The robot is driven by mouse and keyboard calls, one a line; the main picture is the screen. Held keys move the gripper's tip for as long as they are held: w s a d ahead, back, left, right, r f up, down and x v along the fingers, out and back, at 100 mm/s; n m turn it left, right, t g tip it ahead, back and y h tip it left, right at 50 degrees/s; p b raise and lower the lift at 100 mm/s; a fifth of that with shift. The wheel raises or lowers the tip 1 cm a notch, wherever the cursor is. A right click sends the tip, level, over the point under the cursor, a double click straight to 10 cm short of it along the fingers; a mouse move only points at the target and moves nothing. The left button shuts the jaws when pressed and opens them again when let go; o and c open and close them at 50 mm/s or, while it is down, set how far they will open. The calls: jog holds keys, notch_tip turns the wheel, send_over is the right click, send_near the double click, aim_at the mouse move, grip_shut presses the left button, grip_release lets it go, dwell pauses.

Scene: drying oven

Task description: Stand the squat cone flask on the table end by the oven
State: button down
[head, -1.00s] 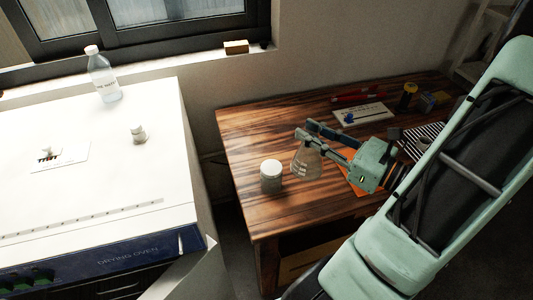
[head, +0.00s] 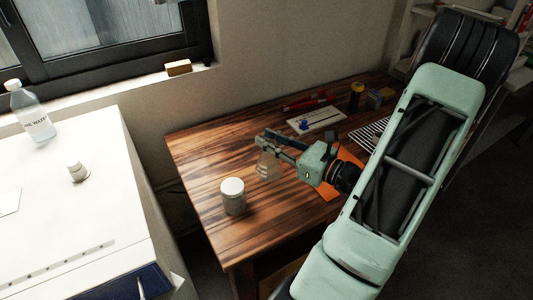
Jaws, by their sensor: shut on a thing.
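The squat cone flask (head: 268,168) is clear glass with pale markings, in the middle of the head view. My gripper (head: 267,144) is shut on it near its top and holds it upright over the wooden table (head: 205,160). I cannot tell whether its base touches the wood. The table's left end lies beside the white drying oven (head: 90,170). The gripper fingers hide the flask's neck.
A white lidded jar (head: 232,196) stands left and in front of the flask, near the table's front left. Behind are a white board (head: 316,119), a yellow-black container (head: 356,95) and a wire rack (head: 370,132). An orange mat (head: 343,172) lies under my wrist. The left rear table is clear.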

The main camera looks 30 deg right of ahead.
jog(key=shift+w+d+f, duration=0.15)
jog(key=shift+w+f, duration=0.45)
jog(key=shift+f, duration=0.05)
jog(key=f, duration=0.1)
jog(key=f+b, duration=0.1)
jog(key=f, duration=0.1)
jog(key=shift+w+d, duration=0.1)
jog(key=shift+w, duration=0.3)
jog(key=shift+f, duration=0.5)
jog(key=shift+f, duration=0.2)
jog(key=c, duration=1.7)
grip_release()
